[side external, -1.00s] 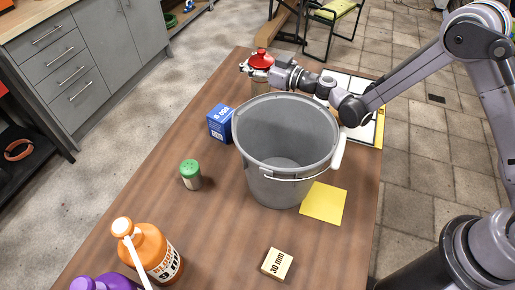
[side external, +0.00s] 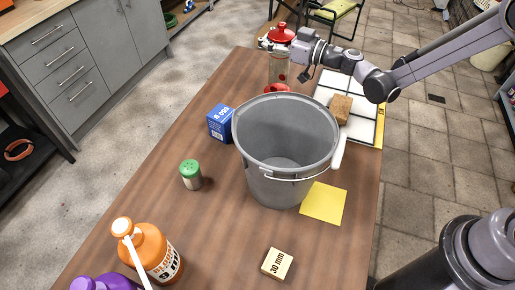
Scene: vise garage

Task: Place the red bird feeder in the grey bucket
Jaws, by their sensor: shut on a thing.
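The bird feeder (side external: 279,70) has a red lid, a clear body and a red base. My gripper (side external: 272,46) is shut on it just below the lid and holds it roughly upright, behind the bucket in the side view. The feeder's base shows just above the bucket's far rim and looks raised off the table. The grey bucket (side external: 287,185) stands upright on the table with its handle hanging at the front. The visible part of its inside looks empty.
A blue box (side external: 220,123) and a green-lidded shaker (side external: 191,175) stand left of the bucket. A yellow sheet (side external: 324,203), a brown block (side external: 340,108), a white tiled board (side external: 365,120), a 30 mm block (side external: 276,263) and an orange bottle (side external: 152,250) are also on the wooden table (side external: 225,235).

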